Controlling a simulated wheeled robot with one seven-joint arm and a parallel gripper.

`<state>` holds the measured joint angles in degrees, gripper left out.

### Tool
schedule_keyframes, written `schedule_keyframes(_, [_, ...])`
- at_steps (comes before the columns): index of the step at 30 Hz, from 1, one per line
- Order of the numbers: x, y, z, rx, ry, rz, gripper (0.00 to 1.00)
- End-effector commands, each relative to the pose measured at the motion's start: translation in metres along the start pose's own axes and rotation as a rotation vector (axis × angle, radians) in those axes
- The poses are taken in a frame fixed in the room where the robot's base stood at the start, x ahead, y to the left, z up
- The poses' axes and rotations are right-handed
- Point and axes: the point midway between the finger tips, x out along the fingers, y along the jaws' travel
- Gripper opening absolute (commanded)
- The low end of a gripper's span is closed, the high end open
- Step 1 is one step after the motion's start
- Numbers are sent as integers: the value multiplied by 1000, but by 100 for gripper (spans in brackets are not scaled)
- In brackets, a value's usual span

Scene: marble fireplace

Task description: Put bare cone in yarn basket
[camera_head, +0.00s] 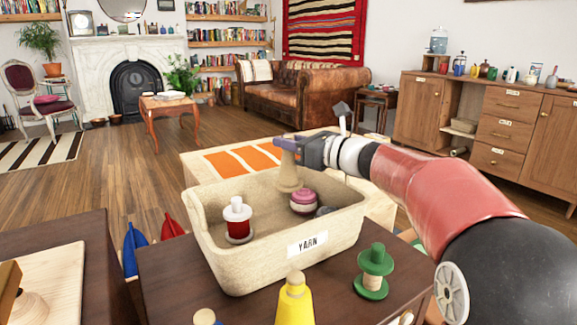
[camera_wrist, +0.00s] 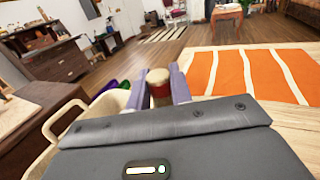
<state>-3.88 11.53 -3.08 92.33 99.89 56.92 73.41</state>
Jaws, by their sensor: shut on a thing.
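The yarn basket (camera_head: 328,238) is a beige open bin with a "YARN" label on its front, standing on the dark table. My gripper (camera_head: 288,145) is shut on the bare cone (camera_head: 289,175), a plain pale beige cone, holding it upright by its narrow top over the basket's back part. The cone's lower end overlaps the basket's inside; I cannot tell whether it touches the floor. In the wrist view the cone's top (camera_wrist: 158,76) shows between the two fingers (camera_wrist: 160,92). A red-wound spool (camera_head: 238,220) and a pink and maroon one (camera_head: 303,201) sit in the basket.
A dark round thing (camera_head: 324,211) is also in the basket. A green spool (camera_head: 374,270) and a yellow cone (camera_head: 295,300) stand on the table in front. A low table with an orange striped cloth (camera_head: 240,160) lies behind. A wooden board (camera_head: 60,285) is at left.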

Motion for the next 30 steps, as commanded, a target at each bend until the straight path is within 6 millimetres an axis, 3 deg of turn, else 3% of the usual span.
schedule_keyframes(10, [0, 0, -43, 2, 1, 1, 0])
schedule_keyframes(20, [0, 0, -45, 0, 0, 0, 0])
schedule_keyframes(21, [0, 0, -45, 0, 1, 0, 25])
schedule_keyframes(24, [0, 0, -45, 0, 1, 0, 38])
schedule_keyframes(25, [0, 0, -45, 0, 1, 0, 42])
schedule_keyframes(30, [0, 0, -45, 0, 1, 0, 43])
